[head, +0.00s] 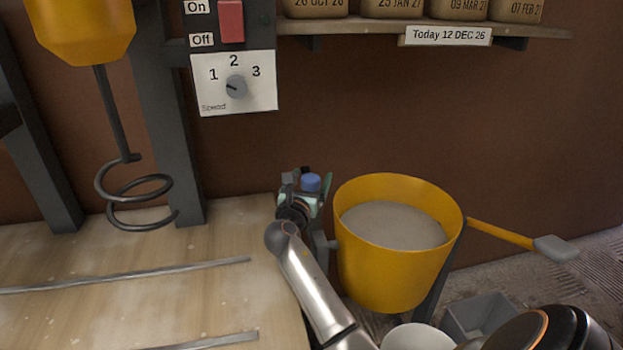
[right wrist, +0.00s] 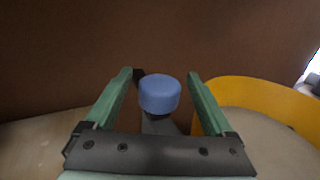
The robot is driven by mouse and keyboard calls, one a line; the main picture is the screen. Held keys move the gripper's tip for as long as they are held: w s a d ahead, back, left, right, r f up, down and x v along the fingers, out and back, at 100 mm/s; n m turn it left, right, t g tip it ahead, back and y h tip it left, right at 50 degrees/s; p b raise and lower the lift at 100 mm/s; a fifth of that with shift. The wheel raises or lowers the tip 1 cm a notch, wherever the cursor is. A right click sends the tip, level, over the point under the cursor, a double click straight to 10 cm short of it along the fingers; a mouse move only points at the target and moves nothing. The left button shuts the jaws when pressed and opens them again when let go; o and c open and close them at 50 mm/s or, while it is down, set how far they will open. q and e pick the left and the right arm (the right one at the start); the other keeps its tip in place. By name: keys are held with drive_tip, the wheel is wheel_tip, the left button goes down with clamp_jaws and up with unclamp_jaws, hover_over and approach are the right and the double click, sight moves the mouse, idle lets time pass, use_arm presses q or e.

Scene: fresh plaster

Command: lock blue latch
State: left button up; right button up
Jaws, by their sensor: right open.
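The blue latch knob (head: 311,182) stands just left of the yellow bucket in the head view. In the right wrist view the blue knob (right wrist: 160,94) sits on a dark stem, centred between two green fingers. My right gripper (head: 308,180) is open around the knob, with a visible gap on both sides; it also shows in the right wrist view (right wrist: 160,85). The lower part of the latch is partly hidden by my gripper. My left gripper is not in view.
A mixer paddle (head: 138,195) hangs at left above the wooden board (head: 130,262). A speed panel (head: 258,98) and a shelf (head: 350,26) are above.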

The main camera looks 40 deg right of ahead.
drive_tip(key=shift+c, duration=0.2)
clamp_jaws()
idle(0.5)
